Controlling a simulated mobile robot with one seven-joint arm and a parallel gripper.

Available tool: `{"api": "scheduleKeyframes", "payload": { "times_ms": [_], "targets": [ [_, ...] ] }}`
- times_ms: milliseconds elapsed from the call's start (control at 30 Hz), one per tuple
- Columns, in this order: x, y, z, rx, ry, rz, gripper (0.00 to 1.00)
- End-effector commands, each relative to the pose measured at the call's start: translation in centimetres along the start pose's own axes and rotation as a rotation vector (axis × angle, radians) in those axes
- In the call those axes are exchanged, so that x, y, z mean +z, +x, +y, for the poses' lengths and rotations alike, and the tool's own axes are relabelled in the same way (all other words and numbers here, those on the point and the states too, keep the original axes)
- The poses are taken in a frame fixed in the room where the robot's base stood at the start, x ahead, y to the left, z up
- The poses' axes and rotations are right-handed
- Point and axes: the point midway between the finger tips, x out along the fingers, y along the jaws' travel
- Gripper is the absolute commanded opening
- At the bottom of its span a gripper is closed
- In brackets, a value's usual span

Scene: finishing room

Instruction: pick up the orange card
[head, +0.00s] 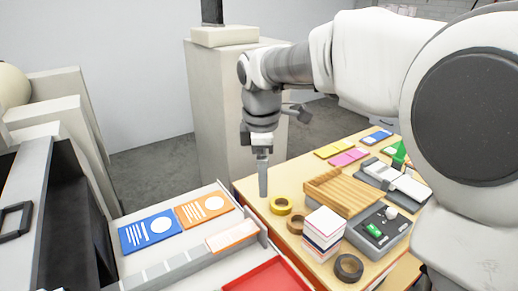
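An orange card (205,208) with a white circle and white lines lies flat in a pale tray (138,212) at the lower left. A blue card (149,231) with similar marks lies to its left. A paler card with orange marks (232,235) leans near the tray's front wall. My gripper (263,194) points straight down to the right of the orange card, apart from it, near the wooden table's left corner. Its fingers line up in this view, so the gap between them is hidden. No card shows at its tips.
The table holds yellow (280,206) and brown (295,219) tape rolls, a slatted wooden block (342,191), a card stack (323,232) and a grey device (382,229). A red tray (267,277) is at the front. A tall pale cabinet (222,110) stands behind my gripper.

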Motion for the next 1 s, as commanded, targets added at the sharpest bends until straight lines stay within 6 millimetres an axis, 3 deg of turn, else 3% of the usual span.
{"api": "scheduleKeyframes", "payload": {
  "times_ms": [200,400,667,1000],
  "targets": [
    [-4.7,3.7,3.0,-0.076,-0.318,0.025,1.0],
    [-7.3,5.9,4.3,-0.114,-0.504,0.049,1.0],
    [-8.2,8.2,4.4,-0.129,-0.57,0.059,1.0],
    [-8.3,15.3,3.4,-0.13,-0.568,0.059,1.0]
  ]
}}
